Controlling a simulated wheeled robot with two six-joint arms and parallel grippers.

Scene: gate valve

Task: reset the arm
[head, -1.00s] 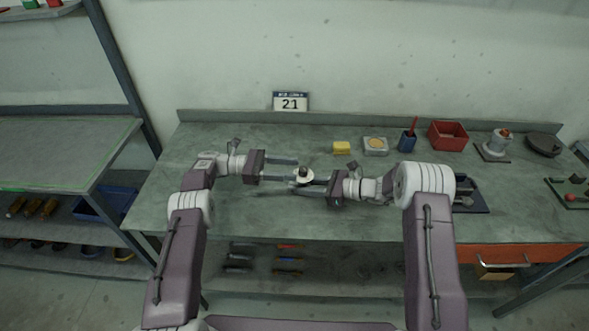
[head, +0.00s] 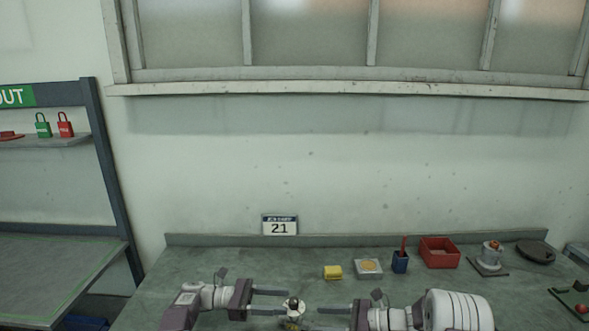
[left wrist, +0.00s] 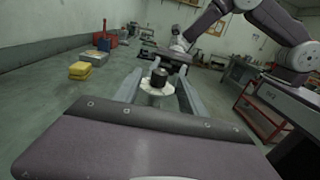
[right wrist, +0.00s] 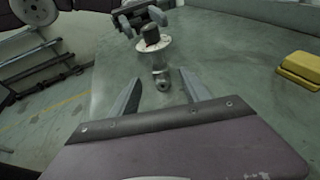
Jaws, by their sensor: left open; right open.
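My left gripper (head: 270,301) is open at the bottom of the head view, pointing right. My right gripper (head: 335,318) is open and points left toward it. Between them stands a small valve part (head: 293,308) with a pale round flange and a dark top. In the left wrist view the valve part (left wrist: 158,84) shows between or just beyond the open fingers; contact cannot be told. In the right wrist view the valve part (right wrist: 155,48) stands beyond the open fingertips, apart from them, with its metal stem below the flange.
A number 21 sign (head: 279,225) stands by the wall. A shelf (head: 50,142) holds padlocks.

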